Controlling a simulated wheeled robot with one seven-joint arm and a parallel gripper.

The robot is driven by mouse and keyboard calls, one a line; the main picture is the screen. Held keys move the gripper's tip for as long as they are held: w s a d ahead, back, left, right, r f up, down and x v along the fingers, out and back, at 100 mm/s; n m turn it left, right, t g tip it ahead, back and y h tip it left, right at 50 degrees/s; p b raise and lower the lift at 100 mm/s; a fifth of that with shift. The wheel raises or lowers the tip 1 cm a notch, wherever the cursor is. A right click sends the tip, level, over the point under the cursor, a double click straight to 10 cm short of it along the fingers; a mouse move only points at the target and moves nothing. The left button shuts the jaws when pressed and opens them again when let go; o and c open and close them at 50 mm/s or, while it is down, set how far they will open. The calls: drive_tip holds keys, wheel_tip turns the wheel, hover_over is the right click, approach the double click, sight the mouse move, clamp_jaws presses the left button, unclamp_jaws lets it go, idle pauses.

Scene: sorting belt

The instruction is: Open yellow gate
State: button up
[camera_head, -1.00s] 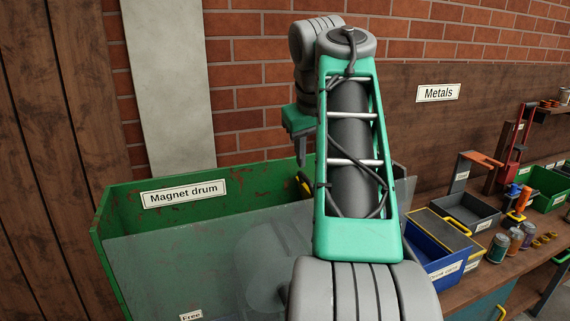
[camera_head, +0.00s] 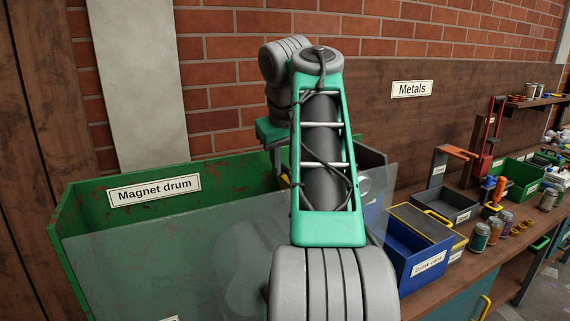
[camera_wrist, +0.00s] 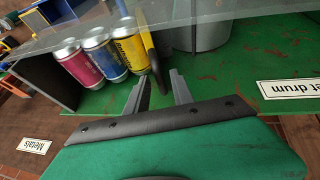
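The yellow gate (camera_wrist: 149,45) shows in the wrist view as a narrow yellow-and-dark upright piece between several cans and a grey drum. Its lower end is between or just beyond my fingertips; I cannot tell if they touch it. My gripper (camera_wrist: 160,82) is open, its two dark fingers apart with no object clearly held. In the head view, my gripper (camera_head: 279,155) is mostly hidden by my arm, over the back right of the green magnet drum bin (camera_head: 85,208). A small yellow bit (camera_head: 285,181) below it may be the gate.
Pink, blue and yellow cans (camera_wrist: 103,53) stand close beside the gate. A clear panel (camera_head: 160,260) fronts the bin. A blue box (camera_head: 418,264), a dark tray (camera_head: 452,208) and loose cans (camera_head: 480,238) are on the bench to the right. A brick wall stands behind.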

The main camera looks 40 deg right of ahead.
clamp_jaws()
idle(1.1)
